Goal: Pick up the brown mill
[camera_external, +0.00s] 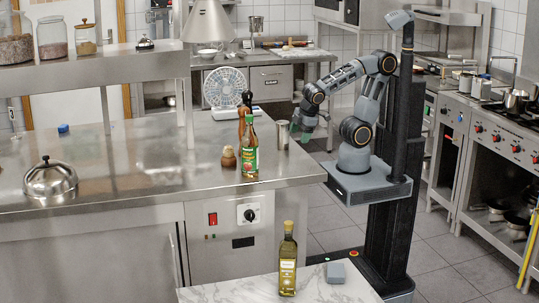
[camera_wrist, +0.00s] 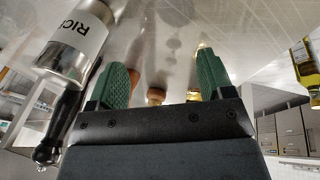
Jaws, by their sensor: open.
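A small brown wooden mill (camera_external: 228,158) with a rounded top stands on the steel counter, just left of a sauce bottle (camera_external: 249,160) with a green label. My gripper (camera_external: 303,126) hangs beyond the counter's right end, apart from the mill, with a metal canister (camera_external: 282,136) between them. In the wrist view my gripper (camera_wrist: 160,80) is open and nothing is held between its green fingers. A small brown round top, likely the mill (camera_wrist: 155,95), shows low between the fingers, partly hidden by the gripper body.
A tall dark mill (camera_external: 246,98) and an orange-brown bottle (camera_external: 241,122) stand behind the sauce bottle. The wrist view shows the labelled canister (camera_wrist: 75,45) close at left. The counter's left part is largely clear.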

